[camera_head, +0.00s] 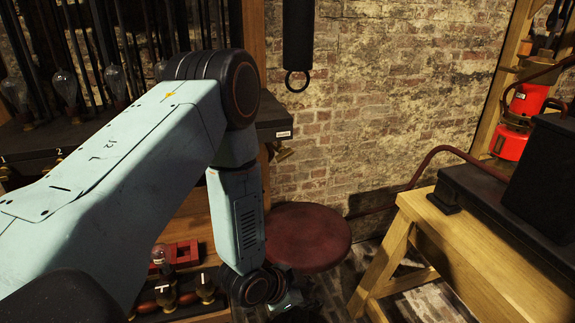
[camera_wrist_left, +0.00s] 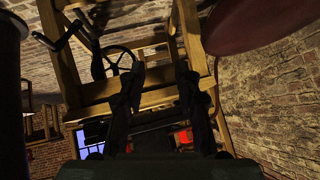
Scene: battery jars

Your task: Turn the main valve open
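A dark spoked wheel (camera_wrist_left: 118,62) shows beside a wooden frame in the left wrist view, left of centre. I cannot tell whether it is the main valve. No valve is clear in the head view. My left gripper (camera_wrist_left: 160,98) shows in the left wrist view with its two dark fingers apart and nothing between them. The wheel appears beyond the left finger, apart from it. In the head view my left arm reaches in from the left and bends down; its gripper is mostly hidden at the bottom edge. My right gripper is in neither view.
A wooden bench (camera_head: 480,262) with a black box (camera_head: 545,178) is at right, near red lanterns (camera_head: 512,143). A shelf with glass bulbs (camera_head: 64,88) is at left. A brick wall (camera_head: 390,90) closes the back.

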